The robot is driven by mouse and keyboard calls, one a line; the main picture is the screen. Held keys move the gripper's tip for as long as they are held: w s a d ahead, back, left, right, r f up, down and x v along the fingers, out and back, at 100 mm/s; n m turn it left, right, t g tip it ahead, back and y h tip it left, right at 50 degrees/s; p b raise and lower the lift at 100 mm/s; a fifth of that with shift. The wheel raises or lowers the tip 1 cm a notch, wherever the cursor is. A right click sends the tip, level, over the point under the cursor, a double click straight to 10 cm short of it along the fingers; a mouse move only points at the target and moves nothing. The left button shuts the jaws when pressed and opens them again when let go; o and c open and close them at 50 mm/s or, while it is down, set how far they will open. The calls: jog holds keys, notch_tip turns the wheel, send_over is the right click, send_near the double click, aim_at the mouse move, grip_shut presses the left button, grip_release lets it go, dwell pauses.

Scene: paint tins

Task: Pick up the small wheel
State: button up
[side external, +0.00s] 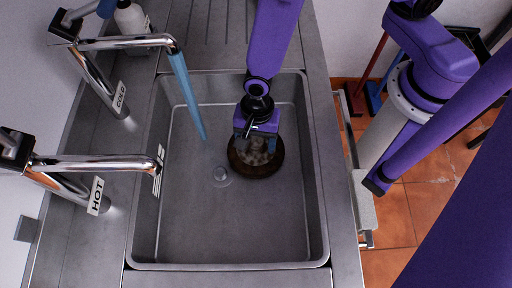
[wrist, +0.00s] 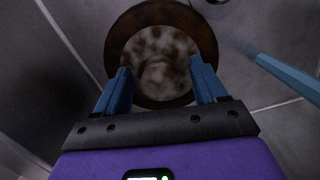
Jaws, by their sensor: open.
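A round dark-brown thing with a mottled pale centre (side external: 270,168) lies in the sink, right of the drain; it is the only wheel-like thing I see. In the wrist view the brown disc (wrist: 160,15) fills the top middle, with a raised round middle. My gripper (side external: 257,133) is over its upper part in the side view and hides some of it. In the wrist view my gripper (wrist: 160,68) is open, its two blue fingers apart across the near part of the disc, with nothing held. I cannot tell whether the fingertips touch it.
The steel sink (side external: 180,235) has walls all round and a drain (side external: 221,176). A blue streak (side external: 187,95), perhaps water, hangs from the cold tap (side external: 100,80) left of my gripper. The hot tap (side external: 95,163) reaches over the left rim. The sink's lower part is clear.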

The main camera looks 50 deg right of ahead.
grip_shut()
jog(key=shift+r, duration=0.1)
